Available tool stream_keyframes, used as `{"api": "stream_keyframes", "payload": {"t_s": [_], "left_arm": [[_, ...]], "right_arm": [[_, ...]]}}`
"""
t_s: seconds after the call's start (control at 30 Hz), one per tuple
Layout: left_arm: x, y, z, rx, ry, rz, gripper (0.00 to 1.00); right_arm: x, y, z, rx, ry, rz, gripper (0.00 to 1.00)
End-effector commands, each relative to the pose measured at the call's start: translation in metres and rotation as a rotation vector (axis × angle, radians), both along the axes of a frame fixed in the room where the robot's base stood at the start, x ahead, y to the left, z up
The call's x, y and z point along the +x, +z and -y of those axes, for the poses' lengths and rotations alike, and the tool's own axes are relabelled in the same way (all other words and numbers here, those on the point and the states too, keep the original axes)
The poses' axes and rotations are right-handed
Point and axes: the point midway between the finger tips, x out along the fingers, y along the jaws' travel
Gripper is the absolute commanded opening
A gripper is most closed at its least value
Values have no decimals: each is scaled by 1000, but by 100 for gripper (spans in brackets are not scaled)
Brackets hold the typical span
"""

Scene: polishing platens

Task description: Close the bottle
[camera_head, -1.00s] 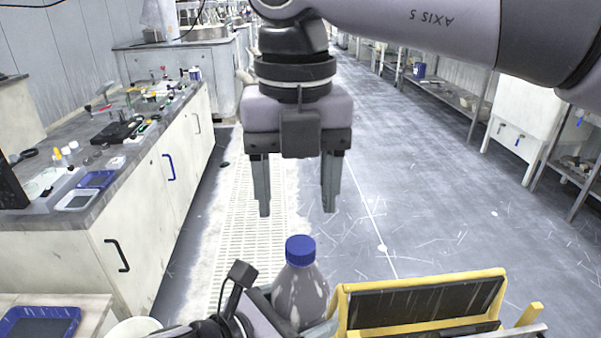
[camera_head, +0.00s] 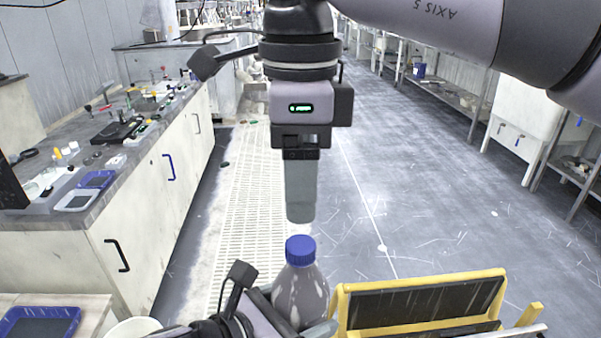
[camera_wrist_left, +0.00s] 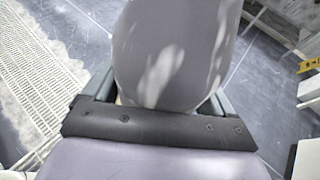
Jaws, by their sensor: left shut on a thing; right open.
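The bottle (camera_head: 300,295) is grey and semi-clear, and stands upright at the bottom middle of the head view. A blue cap (camera_head: 300,250) sits on its top; I cannot tell how tight it is. My left gripper (camera_head: 285,318) is shut on the bottle's body; the bottle also fills the upper middle of the left wrist view (camera_wrist_left: 170,50), between the fingers. My right gripper (camera_head: 300,215) points down right above the cap, a small gap apart. It is seen edge-on, one finger hiding the other; it is open and empty.
A yellow-framed rack with dark panels (camera_head: 420,305) stands close to the right of the bottle. A counter (camera_head: 130,175) with tools and trays runs along the left. A blue-edged tray (camera_head: 40,328) lies at the lower left. The floor (camera_head: 400,200) beyond is open.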

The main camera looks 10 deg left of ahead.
Motion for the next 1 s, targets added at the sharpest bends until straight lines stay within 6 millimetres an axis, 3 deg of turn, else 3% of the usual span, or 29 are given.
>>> {"api": "stream_keyframes", "payload": {"t_s": [0.57,1.0], "left_arm": [[0,0,0,-1,0,1,1],[0,1,0,-1,0,1,1]], "right_arm": [[0,-3,0,0,65,-1,61],[0,-64,1,0,62,-2,61]]}}
